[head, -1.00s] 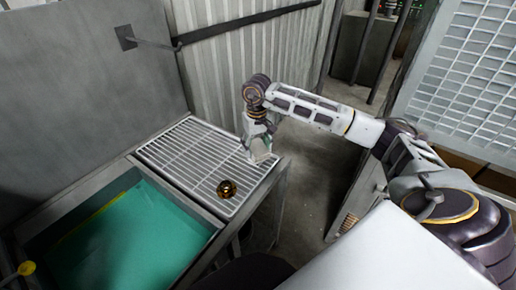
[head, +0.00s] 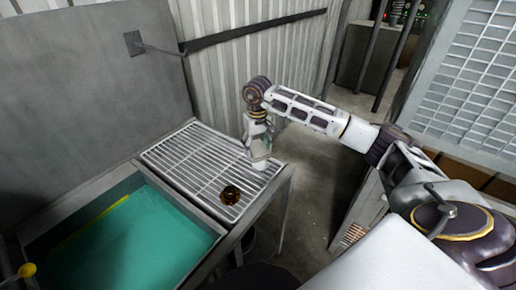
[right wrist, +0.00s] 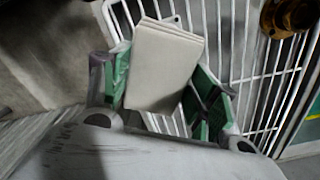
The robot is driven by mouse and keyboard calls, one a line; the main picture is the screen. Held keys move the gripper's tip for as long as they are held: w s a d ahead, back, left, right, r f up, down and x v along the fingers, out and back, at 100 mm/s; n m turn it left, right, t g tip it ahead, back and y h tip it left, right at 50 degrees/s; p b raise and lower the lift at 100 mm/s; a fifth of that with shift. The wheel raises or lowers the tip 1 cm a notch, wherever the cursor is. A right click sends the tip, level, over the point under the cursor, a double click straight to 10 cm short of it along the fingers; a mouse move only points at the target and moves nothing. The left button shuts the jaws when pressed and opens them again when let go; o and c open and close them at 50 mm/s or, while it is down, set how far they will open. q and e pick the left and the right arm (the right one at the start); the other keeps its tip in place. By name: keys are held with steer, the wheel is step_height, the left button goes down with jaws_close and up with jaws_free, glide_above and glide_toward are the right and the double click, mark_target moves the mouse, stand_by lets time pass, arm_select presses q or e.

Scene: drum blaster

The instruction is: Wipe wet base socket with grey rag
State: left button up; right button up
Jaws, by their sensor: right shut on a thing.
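The base socket (head: 230,195), a small round brass-brown piece, sits on the white wire rack (head: 160,158) near its front right edge. It also shows at the top right of the right wrist view (right wrist: 291,14). My right gripper (head: 261,162) is over the rack's far right edge, apart from the socket. Its green-padded fingers are shut on the grey rag (right wrist: 163,66), a pale, flat, folded stack in the right wrist view. I cannot tell whether the rag touches the rack. Whether the socket is wet does not show. My left gripper is not in view.
A tank of green liquid (head: 150,245) lies left of the rack, with a grey rim and a yellow bar. A grey panel (head: 90,90) stands behind it. A corrugated wall and dark rail (head: 255,27) are at the back. Open floor (head: 320,190) lies right of the rack.

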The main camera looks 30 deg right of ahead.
mark_target(262, 155)
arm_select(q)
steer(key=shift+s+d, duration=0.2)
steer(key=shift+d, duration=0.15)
arm_select(e)
steer(key=shift+s, duration=0.15)
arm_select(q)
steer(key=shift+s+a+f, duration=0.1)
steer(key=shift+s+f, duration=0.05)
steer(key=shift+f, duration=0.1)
arm_select(e)
steer(key=shift+s+a, duration=0.15)
steer(key=shift+s, duration=0.9)
steer(key=shift+s+a, duration=0.15)
steer(key=shift+s, duration=0.85)
steer(key=shift+w, duration=0.1)
steer(key=shift+w+d+b, duration=0.2)
steer(key=shift+w+b, duration=0.1)
steer(key=shift+w, duration=0.75)
steer(key=shift+w+d+b, duration=0.15)
steer(key=shift+w+b, duration=0.1)
steer(key=shift+w, duration=0.75)
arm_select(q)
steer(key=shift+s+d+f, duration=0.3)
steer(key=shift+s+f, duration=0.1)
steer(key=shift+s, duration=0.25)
